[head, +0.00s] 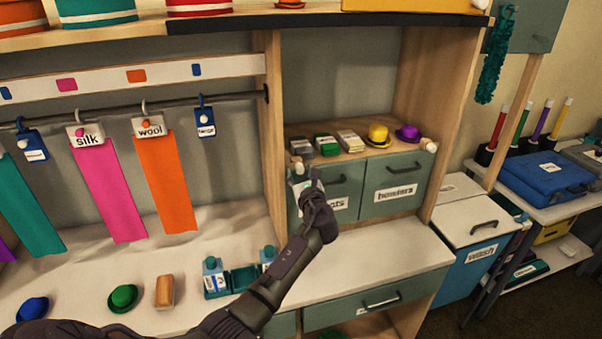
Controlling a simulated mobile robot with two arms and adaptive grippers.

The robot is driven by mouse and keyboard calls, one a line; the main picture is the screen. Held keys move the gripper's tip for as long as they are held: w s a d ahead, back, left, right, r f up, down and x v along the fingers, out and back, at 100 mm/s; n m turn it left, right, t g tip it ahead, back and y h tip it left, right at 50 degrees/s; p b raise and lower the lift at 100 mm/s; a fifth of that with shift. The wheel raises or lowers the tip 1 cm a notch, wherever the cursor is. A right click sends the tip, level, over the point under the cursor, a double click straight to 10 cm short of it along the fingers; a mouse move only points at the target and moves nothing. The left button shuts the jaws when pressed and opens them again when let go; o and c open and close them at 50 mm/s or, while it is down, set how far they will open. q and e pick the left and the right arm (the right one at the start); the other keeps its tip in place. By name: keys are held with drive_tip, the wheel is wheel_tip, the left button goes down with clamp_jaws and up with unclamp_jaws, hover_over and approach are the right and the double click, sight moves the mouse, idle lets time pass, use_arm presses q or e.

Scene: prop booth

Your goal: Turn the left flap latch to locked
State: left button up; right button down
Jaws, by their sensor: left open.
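The left flap (345,190) is a grey-green front under the small shelf, with a dark handle and a white label partly hidden by my gripper. A small pale knob (297,164) at its upper left edge looks like the left latch; its turn position is too small to tell. My left gripper (308,180) is open, just below that knob and in front of the flap's left side. I cannot tell whether it touches anything. A similar pale knob (429,145) sits at the upper right of the right flap (396,184). My right gripper is out of view.
Small boxes (326,145), a yellow hat (378,135) and a purple hat (408,134) stand on the shelf above the flaps. The white counter (385,250) below is clear at right. Blue-teal bottles (213,277) and small hats stand at left, under hanging cloths (167,185).

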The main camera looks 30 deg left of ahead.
use_arm(q)
clamp_jaws()
drive_tip(key=n+b, duration=0.3)
drive_tip(key=shift+f, duration=0.2)
drive_tip(key=n+b, duration=1.1)
drive_tip(key=shift+f+y, duration=0.15)
drive_tip(key=shift+y, duration=0.25)
drive_tip(key=shift+w+d+r+n+g+b, duration=0.1)
drive_tip(key=shift+n+g+b, duration=0.05)
drive_tip(key=shift+n+b, duration=0.95)
drive_tip(key=shift+r+n+g+b, duration=0.1)
drive_tip(key=shift+n+g+b, duration=0.05)
drive_tip(key=shift+n+b, duration=0.95)
